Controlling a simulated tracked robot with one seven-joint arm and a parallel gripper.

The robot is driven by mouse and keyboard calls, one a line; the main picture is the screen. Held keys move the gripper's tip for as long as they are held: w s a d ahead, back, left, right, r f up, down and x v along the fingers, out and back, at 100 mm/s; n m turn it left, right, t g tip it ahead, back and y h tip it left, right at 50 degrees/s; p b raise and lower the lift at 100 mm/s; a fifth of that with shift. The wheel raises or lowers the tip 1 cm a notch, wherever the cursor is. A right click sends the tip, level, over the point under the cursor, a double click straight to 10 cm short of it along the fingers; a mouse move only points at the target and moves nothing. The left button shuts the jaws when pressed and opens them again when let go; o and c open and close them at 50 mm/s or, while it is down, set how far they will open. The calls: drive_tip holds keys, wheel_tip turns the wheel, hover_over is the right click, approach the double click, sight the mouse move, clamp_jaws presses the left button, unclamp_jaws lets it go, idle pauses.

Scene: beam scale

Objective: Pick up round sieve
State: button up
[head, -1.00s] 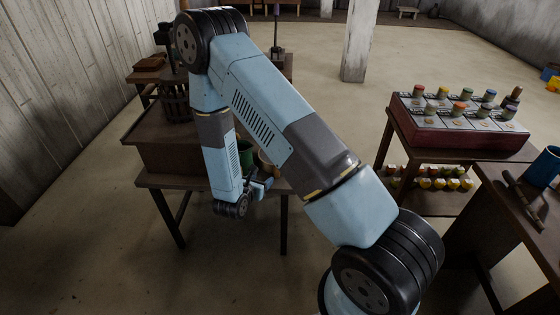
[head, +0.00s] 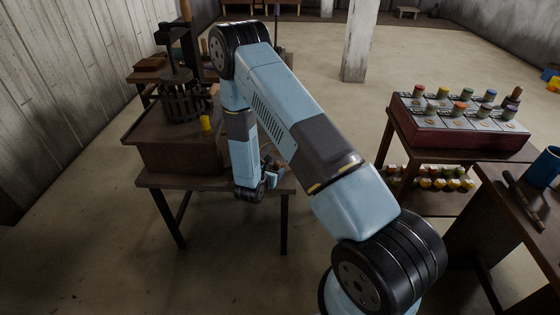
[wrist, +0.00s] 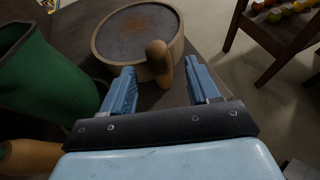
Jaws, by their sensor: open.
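The round sieve (wrist: 138,30) lies at the top of the wrist view, with a pale wooden rim and a grey, rust-stained mesh. Its rounded brown wooden handle (wrist: 158,58) sticks out toward me. My gripper (wrist: 159,67) is open, with one blue finger on each side of the handle's end. I cannot tell whether either finger touches it. In the head view my gripper (head: 272,170) is over the right end of the dark wooden table (head: 215,183), and the sieve is not clear there behind my arm.
A green bucket (wrist: 45,65) stands close to my left finger. An orange-brown rounded thing (wrist: 30,158) is at the lower left. A wooden press (head: 183,100) and a yellow object (head: 206,124) are on the left of the table. A rack with jars (head: 460,120) stands right.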

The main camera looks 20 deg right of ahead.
drive_tip(key=shift+x, duration=1.35)
clamp_jaws()
